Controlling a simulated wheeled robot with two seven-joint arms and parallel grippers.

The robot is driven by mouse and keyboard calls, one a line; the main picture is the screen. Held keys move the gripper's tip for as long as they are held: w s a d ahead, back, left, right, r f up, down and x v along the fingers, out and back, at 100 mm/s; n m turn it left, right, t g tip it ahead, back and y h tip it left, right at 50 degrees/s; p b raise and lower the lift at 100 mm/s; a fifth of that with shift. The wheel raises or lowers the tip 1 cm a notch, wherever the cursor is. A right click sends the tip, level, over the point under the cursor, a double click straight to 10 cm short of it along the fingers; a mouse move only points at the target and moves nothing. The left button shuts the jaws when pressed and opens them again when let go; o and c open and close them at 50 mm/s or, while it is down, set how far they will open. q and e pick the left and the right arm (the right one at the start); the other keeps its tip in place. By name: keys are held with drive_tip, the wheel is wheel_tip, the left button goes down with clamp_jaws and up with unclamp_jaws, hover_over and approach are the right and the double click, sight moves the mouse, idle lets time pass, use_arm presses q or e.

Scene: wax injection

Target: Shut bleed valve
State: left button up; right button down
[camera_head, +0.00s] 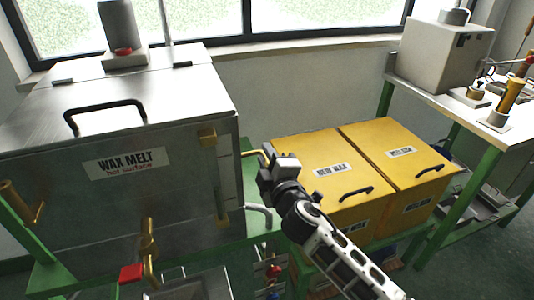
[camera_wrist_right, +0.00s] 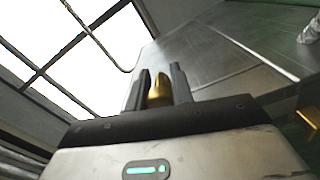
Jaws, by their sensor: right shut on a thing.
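The wax melt tank (camera_head: 110,205), a grey metal box labelled "WAX MELT hot surface", stands at the left. A thin brass lever (camera_head: 252,153) sticks out beyond its right side. My right gripper (camera_head: 264,165) is at this lever, beside the tank. In the right wrist view, a brass piece (camera_wrist_right: 159,88) sits between the two dark fingers of the right gripper (camera_wrist_right: 160,84), which is shut on it. The valve body behind the lever is hidden, and I cannot tell its position. My left gripper is out of view.
Two yellow bins (camera_head: 352,215) with black handles stand right of the tank, behind my right arm. A green-framed bench (camera_head: 450,110) with equipment is at the far right.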

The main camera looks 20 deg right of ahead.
drive_tip(key=n+p, duration=0.1)
drive_tip(key=n, duration=0.4)
drive_tip(key=shift+n+p, duration=0.3)
drive_tip(key=shift+p, duration=0.05)
idle(0.3)
drive_tip(key=c, duration=1.2)
unclamp_jaws()
drive_tip(key=s+b, duration=0.2)
drive_tip(key=s, duration=1.4)
drive_tip(key=shift+d, duration=0.25)
